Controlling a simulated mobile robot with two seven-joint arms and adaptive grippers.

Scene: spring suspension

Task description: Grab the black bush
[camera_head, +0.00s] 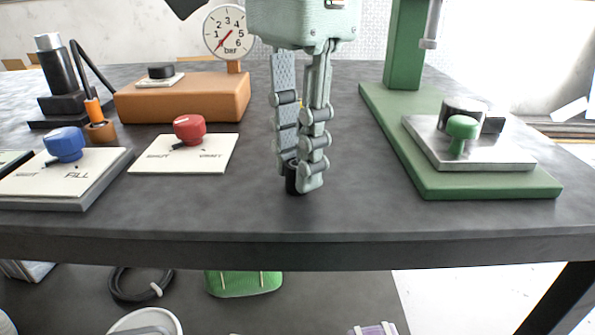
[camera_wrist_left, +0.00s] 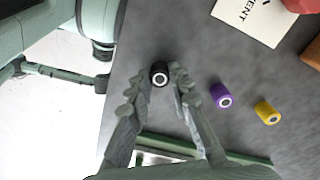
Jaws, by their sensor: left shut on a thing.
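The black bush (camera_head: 292,178) is a small dark cylinder near the table's front edge in the head view. It also shows in the left wrist view (camera_wrist_left: 159,73), with a pale ring around its hole. My left gripper (camera_head: 301,178) points down and is shut on the bush, with a finger on either side. The gripper also shows in the left wrist view (camera_wrist_left: 158,82). The bush is upright and at or just above the table top; I cannot tell which. The fingers hide part of it. My right gripper is not in view.
A purple bush (camera_wrist_left: 221,95) and a yellow bush (camera_wrist_left: 267,112) stand beyond the black one. The green press base (camera_head: 460,185) is to the right. A card with a red knob (camera_head: 189,127) and an orange block with a gauge (camera_head: 228,32) are to the left.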

